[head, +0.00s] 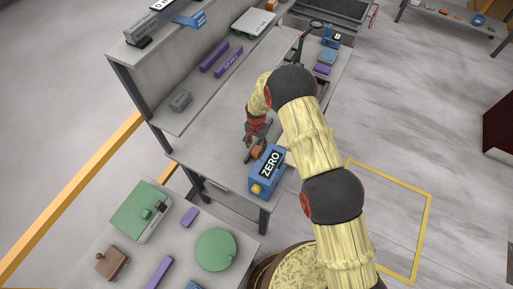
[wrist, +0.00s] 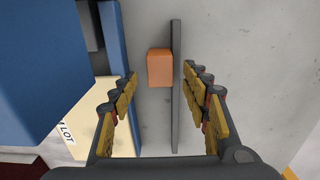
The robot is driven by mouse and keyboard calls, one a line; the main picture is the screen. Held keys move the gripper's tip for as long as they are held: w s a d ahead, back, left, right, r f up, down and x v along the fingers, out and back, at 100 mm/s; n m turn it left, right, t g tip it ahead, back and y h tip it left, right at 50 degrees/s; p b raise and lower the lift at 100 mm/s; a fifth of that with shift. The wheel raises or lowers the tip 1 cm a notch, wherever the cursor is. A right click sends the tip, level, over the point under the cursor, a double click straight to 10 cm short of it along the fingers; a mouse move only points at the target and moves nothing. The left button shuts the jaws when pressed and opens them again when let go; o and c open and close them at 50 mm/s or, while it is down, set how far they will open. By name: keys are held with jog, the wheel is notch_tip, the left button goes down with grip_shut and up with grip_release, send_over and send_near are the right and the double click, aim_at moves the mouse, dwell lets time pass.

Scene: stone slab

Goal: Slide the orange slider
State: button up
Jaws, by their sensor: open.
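The orange slider (wrist: 159,67) is a small block beside a thin dark grey rail (wrist: 175,90) in the wrist view. In the head view the orange slider (head: 257,152) shows next to the blue box marked ZERO. My gripper (wrist: 170,88) is open. Its two yellow-padded fingers stand on either side of the slider and rail, with the slider a little beyond the fingertips and clear of both.
The blue box marked ZERO (head: 267,170) stands close to the slider; a large blue body (wrist: 40,70) fills the wrist view's left side. A grey block (head: 180,101) and purple bars (head: 229,61) lie farther back. The bench left of the slider is clear.

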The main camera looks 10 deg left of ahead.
aim_at(257, 149)
jog(key=shift+f+p, duration=0.35)
jog(key=shift+f, duration=1.45)
jog(key=c, duration=1.1)
grip_shut()
